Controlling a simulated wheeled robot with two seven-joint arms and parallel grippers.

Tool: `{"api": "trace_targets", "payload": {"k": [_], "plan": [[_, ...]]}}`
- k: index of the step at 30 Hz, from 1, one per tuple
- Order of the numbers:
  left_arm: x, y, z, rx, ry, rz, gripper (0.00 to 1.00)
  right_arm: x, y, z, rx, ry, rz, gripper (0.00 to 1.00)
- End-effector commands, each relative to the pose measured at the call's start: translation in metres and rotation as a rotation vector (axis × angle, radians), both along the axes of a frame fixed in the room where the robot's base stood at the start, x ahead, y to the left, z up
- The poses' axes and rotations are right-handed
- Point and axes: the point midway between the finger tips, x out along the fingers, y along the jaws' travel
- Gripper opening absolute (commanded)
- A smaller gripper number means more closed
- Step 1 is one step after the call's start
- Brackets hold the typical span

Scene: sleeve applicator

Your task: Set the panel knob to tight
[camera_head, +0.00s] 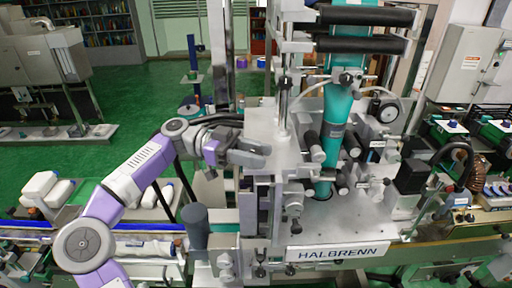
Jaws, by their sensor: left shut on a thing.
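The sleeve applicator (345,225) stands in the middle, with a silver front and a HALBRENN label. My left gripper (258,153) reaches in from the left to the left side of its upright silver housing (262,122). The fingers are closed at the housing's edge, shut on what I take to be the panel knob. The knob is hidden behind the fingers, so its pointer and the markings around it cannot be read. My right gripper does not show.
A teal sleeve tube (337,115) runs down through the machine among several rollers and small knobs. A conveyor (130,245) runs along the front left, with white bottles (40,187) behind it. A dark grey cylinder (195,225) stands below my left arm. Grey cabinets (468,65) stand at the right.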

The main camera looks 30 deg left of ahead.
Motion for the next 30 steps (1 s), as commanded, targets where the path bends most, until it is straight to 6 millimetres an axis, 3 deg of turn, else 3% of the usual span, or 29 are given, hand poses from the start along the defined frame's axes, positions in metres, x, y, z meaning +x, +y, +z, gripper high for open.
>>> {"api": "trace_targets", "payload": {"k": [14,15,18,26,30], "plan": [[0.001,0.001,0.005,-0.008,-0.007,-0.004,0.07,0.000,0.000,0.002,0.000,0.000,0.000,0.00],[0.001,0.000,0.005,-0.008,-0.007,-0.004,0.44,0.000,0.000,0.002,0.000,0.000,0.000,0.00],[0.000,0.000,0.004,-0.006,-0.005,-0.006,0.57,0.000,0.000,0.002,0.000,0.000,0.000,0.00],[0.000,0.001,0.002,-0.004,-0.003,-0.007,0.57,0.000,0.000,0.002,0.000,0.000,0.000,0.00],[-0.001,0.012,0.002,-0.005,-0.004,-0.006,0.57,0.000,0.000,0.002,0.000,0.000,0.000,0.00]]}}
